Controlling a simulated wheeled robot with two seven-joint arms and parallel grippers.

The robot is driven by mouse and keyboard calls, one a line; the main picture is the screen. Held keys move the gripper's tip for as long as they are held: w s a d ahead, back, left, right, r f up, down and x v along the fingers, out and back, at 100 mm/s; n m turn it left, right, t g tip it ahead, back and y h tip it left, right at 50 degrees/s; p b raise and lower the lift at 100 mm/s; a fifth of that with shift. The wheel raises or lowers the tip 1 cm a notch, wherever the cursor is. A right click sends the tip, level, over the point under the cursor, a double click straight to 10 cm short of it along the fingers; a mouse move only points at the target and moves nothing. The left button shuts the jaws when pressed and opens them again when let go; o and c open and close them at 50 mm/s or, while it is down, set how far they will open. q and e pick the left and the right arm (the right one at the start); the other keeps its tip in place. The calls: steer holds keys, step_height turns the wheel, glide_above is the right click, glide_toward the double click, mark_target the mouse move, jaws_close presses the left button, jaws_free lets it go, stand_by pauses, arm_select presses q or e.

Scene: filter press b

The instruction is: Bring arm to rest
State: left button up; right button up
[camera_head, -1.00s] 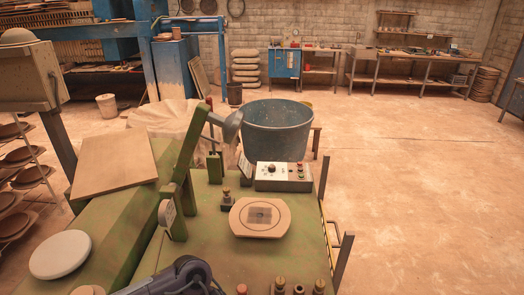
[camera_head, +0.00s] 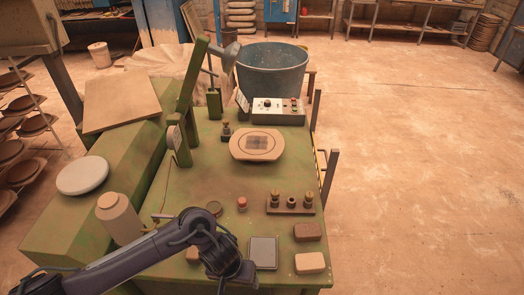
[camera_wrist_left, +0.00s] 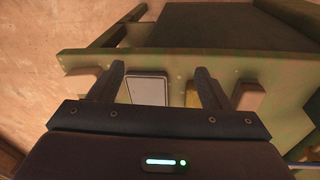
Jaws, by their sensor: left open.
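My left arm comes in from the lower left in the head view and bends down over the near edge of the green bench (camera_head: 185,215). My left gripper (camera_head: 235,278) hangs at the bottom of that view, beside a grey flat pad (camera_head: 263,252). In the left wrist view my left gripper (camera_wrist_left: 160,76) has its two fingers spread apart with nothing held between them. The grey pad (camera_wrist_left: 148,88) shows beyond and between the fingers. My right gripper is in neither view.
A blue tub (camera_head: 270,70) stands behind. Floor at right is clear.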

arm_select(q)
steer(key=d+r+m+t+h, duration=0.2)
steer(key=d+r+h, duration=0.15)
steer(key=d, duration=0.45)
step_height(320, 180, up, 7)
steer(key=t, duration=0.3)
steer(key=s+a+n+g+y, duration=0.15)
steer(key=s+a, duration=0.25)
steer(key=a, duration=0.7)
steer(key=s+a+n+g+y, duration=0.1)
steer(key=s+a+y, duration=0.25)
steer(key=a, duration=0.75)
step_height(320, 180, down, 34)
steer(key=s+g+b, duration=0.1)
steer(key=b, duration=0.6)
steer(key=s+a+f+b, duration=0.1)
steer(key=s+f+b, duration=0.2)
steer(key=s+f, duration=0.7)
steer(key=s+a+f+g+b, duration=0.1)
steer(key=s+f+b, duration=0.2)
steer(key=s+f, duration=0.7)
step_height(320, 180, down, 6)
steer(key=shift+s+a+f+m+b, duration=0.1)
steer(key=shift+s+a+m+b, duration=0.25)
steer(key=shift+a+m, duration=0.1)
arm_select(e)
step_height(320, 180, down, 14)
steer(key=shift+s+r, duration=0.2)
